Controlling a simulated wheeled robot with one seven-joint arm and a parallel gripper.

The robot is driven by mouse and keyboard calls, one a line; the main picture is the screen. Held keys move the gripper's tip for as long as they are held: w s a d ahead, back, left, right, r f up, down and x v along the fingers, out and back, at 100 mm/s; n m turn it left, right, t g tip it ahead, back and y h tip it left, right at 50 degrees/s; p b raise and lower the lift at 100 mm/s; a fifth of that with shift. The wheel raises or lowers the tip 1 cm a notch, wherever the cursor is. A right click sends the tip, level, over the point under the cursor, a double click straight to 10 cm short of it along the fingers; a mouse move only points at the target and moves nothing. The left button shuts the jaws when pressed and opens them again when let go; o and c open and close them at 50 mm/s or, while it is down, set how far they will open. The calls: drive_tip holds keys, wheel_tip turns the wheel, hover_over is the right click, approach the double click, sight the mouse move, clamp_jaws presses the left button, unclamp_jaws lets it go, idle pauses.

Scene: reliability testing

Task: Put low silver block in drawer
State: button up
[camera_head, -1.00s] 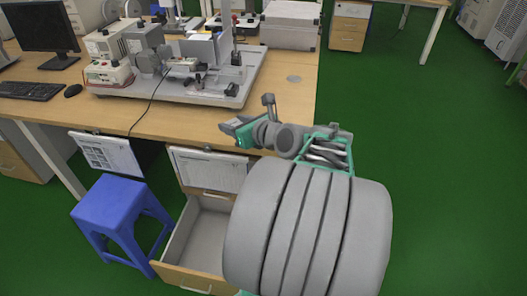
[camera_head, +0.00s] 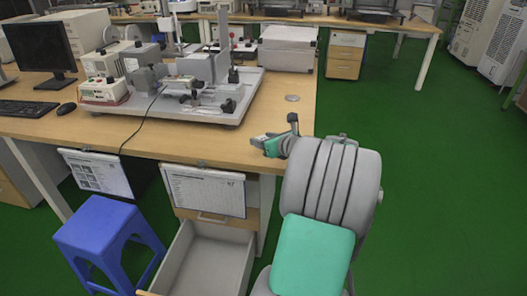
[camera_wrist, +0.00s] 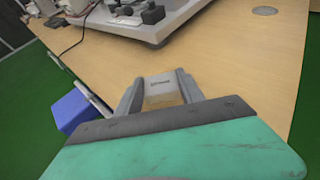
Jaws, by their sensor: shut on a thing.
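My gripper (camera_wrist: 160,92) is shut on a small pale grey block (camera_wrist: 161,83), which shows between its two fingers in the wrist view. The block has a printed mark and looks like the low silver block. In the head view my gripper (camera_head: 264,143) is over the right part of the desk's front edge, and the block cannot be made out there. The drawer (camera_head: 179,250) under the desk is pulled open. It is below and left of my gripper, its visible inside is bare, and its front is cut off by the frame.
A wooden desk (camera_head: 150,135) carries a grey platform (camera_head: 232,114) with instruments, a monitor (camera_head: 42,47) and a keyboard (camera_head: 25,108). A blue stool (camera_head: 100,225) stands left of the drawer. Paper sheets (camera_head: 205,190) hang at the desk front. Green floor is free to the right.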

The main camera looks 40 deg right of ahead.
wheel_tip(320, 180, down, 3)
drive_tip(key=shift+w+d+f+b, duration=0.1)
drive_tip(key=shift+w+f+b, duration=0.1)
drive_tip(key=shift+b, duration=0.15)
drive_tip(key=shift+s+f, duration=0.1)
drive_tip(key=o, duration=1.4)
drive_tip(key=shift+o, duration=0.2)
